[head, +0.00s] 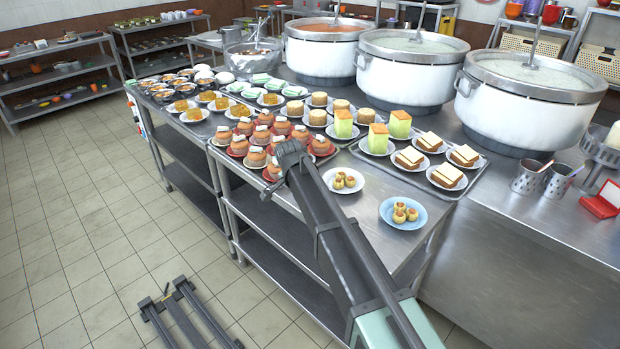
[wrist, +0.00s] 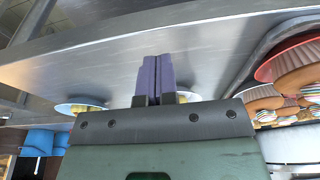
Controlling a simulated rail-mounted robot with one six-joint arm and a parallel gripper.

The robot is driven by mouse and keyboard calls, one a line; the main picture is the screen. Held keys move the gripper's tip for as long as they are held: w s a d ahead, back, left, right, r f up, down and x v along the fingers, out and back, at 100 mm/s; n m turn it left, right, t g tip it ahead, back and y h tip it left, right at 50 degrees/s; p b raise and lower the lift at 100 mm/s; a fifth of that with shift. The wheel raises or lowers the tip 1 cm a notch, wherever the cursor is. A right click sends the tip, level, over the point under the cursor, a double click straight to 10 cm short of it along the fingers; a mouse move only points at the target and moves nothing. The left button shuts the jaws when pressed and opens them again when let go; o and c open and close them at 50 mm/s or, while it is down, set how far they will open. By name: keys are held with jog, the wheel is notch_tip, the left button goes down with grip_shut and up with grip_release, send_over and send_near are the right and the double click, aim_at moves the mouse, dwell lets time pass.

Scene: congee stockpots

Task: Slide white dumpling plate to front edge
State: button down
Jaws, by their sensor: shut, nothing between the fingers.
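The white dumpling plate (head: 343,191), holding several small yellow dumplings, sits on the steel table (head: 378,238) to the right of my arm in the head view. In the wrist view, which looks upside down, part of a white plate (wrist: 188,96) shows beside my fingers, mostly hidden by the gripper body. My gripper (wrist: 157,60) is shut and empty, its purple-grey fingers together over the bare table surface. I cannot tell whether it touches the plate. My fingertips are not clearly visible in the head view.
A blue dumpling plate (head: 401,224) sits to the right of the white one and shows in the wrist view (wrist: 80,106). Red plates of cakes (head: 322,152) crowd the left. A tray of sandwich cakes (head: 470,181) and large pots (head: 528,95) stand behind.

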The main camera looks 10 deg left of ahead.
aim_at(328, 178)
jog(key=shift+w+d+f, duration=0.1)
jog(key=shift+w+d, duration=0.1)
jog(key=shift+w, duration=0.25)
jog(key=w+d, duration=0.2)
jog(key=w, duration=0.1)
jog(key=w+d, duration=0.2)
jog(key=w, duration=0.1)
jog(key=w+d, duration=0.2)
jog(key=w, duration=0.1)
jog(key=shift+w+d, duration=0.1)
jog(key=shift+d, duration=0.25)
jog(key=shift+a+f+b, duration=0.1)
jog(key=shift+f+b, duration=0.75)
jog(key=shift+s, duration=0.2)
jog(key=s+a, duration=0.2)
jog(key=s, duration=0.1)
jog(key=s+a, duration=0.1)
jog(key=s, duration=0.1)
jog(key=shift+s+a, duration=0.2)
jog(key=shift+a, duration=0.2)
jog(key=shift+w+d, duration=0.15)
jog(key=shift+w, duration=0.2)
jog(key=shift+r, duration=0.1)
